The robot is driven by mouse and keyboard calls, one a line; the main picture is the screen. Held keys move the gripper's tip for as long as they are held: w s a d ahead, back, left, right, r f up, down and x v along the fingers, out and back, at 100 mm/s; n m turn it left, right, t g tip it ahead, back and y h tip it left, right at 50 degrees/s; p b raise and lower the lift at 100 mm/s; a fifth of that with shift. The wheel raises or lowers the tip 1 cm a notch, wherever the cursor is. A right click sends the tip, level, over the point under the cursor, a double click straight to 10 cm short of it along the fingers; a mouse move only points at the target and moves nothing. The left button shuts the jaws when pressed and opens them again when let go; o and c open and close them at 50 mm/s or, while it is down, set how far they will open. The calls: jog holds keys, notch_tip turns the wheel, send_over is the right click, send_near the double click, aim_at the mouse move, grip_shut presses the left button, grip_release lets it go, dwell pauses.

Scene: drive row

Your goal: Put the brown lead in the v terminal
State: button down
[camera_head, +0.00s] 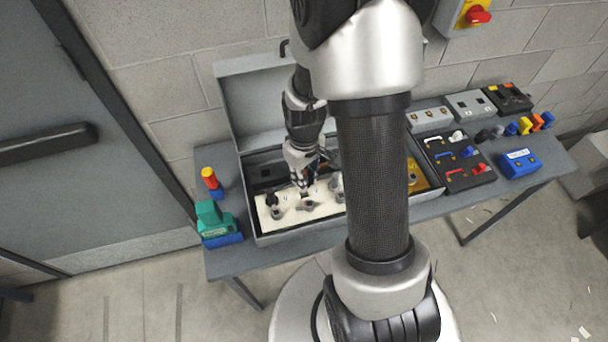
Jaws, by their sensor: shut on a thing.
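An open grey case (258,238) with its lid (250,95) raised stands on the bench. A cream terminal block (325,207) lies in its left part, with several dark and grey round fittings along it. My gripper (305,186) is over the block, pointing down, shut on a small dark piece that appears to be the brown lead; its colour is hard to make out. The lead's lower end is close to the block, and I cannot tell whether it touches. The terminal letters are too small to read, so I cannot pick out the v terminal. My arm hides the case's middle.
A green and blue tool (212,222) and a red and yellow piece (211,180) stand left of the case. A black tray (455,160), a blue box (518,163) and grey socket boxes (470,105) fill the right side. A wall lies close behind.

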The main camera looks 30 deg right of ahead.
jog(key=shift+f+b, duration=0.75)
jog(key=shift+f, duration=0.3)
jog(key=shift+f, duration=0.1)
jog(key=shift+f+b, duration=1.35)
jog(key=shift+f, duration=0.2)
jog(key=c, duration=1.4)
grip_release()
jog(key=shift+c, duration=0.2)
notch_tip(320, 180, up, 12)
